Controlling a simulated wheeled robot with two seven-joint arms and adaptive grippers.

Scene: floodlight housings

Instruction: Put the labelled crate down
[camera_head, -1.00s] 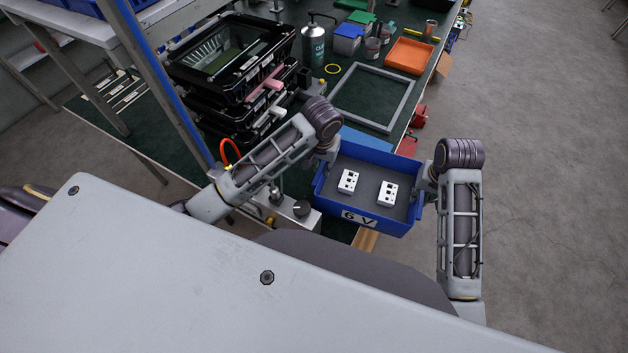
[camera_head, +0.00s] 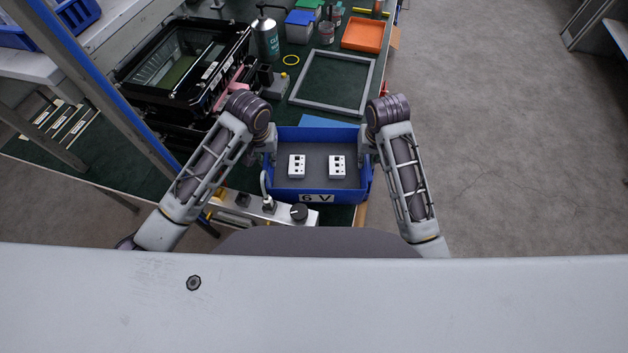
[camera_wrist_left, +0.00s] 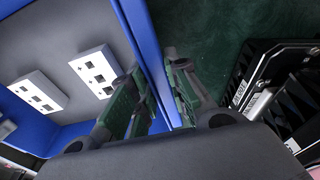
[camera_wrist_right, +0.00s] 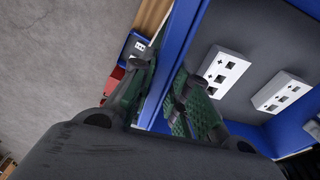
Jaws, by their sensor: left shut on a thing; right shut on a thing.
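The labelled crate (camera_head: 317,185) is a blue open box with a grey floor and a "6 V" label on its near wall. Two white socket blocks (camera_head: 297,167) (camera_head: 337,167) lie inside it. My left gripper (camera_head: 268,152) is shut on the crate's left wall; the left wrist view shows its fingers (camera_wrist_left: 150,100) on both sides of the blue wall. My right gripper (camera_head: 368,150) is shut on the right wall, which also runs between its fingers in the right wrist view (camera_wrist_right: 165,95). The crate looks level. I cannot tell whether its underside touches the bench.
A control box with a black knob (camera_head: 299,213) is close at the crate's near left. Open floor lies to the right.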

